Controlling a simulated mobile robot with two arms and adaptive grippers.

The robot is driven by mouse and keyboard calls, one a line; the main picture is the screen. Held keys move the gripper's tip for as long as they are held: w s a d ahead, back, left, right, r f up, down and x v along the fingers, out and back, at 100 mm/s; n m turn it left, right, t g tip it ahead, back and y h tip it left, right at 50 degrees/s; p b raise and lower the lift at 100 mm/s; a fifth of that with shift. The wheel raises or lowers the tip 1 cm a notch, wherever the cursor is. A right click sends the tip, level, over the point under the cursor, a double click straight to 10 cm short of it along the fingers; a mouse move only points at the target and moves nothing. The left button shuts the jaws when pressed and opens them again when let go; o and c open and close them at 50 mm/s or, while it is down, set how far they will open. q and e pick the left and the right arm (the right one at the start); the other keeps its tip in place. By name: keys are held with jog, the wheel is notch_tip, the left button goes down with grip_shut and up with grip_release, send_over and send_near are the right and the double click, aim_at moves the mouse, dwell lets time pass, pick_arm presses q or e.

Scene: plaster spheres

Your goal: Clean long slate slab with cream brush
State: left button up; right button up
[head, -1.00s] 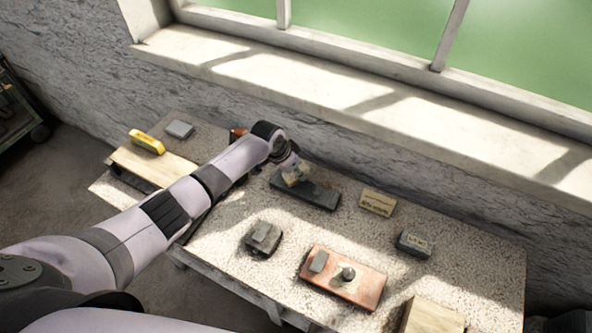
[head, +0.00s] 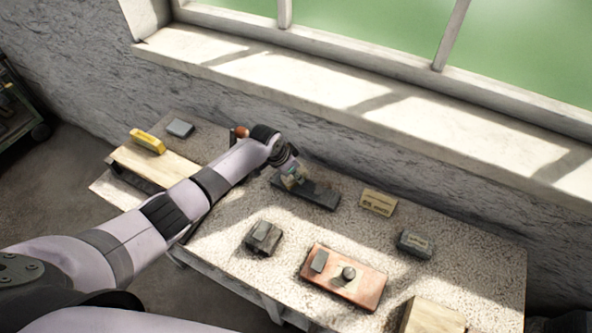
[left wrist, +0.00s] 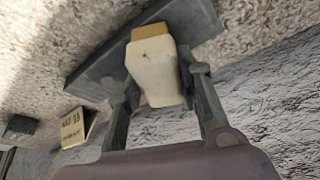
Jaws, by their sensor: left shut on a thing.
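The long slate slab (head: 321,198), dark grey, lies on the speckled table near the wall; it also crosses the left wrist view (left wrist: 92,76). My left gripper (head: 289,168) is over the slab's left end. In the left wrist view, its two fingers (left wrist: 160,88) are shut on the cream brush (left wrist: 152,72), a pale block with a tan-yellow end towards the slab. The brush also shows small in the head view (head: 293,179), at the slab's left part. Whether it touches the slab is unclear. My right gripper is not in view.
A cream sign block (head: 378,202) and a grey block (head: 415,243) stand right of the slab. In front are a reddish board (head: 368,290) with small items and a dark block (head: 262,238). A yellow object (head: 147,141) lies at left. The wall is close behind.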

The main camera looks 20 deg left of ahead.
pick_arm(q)
jog(key=shift+s+a+r+p, duration=0.1)
jog(key=shift+s+a+p, duration=0.3)
jog(key=shift+s+p, duration=0.15)
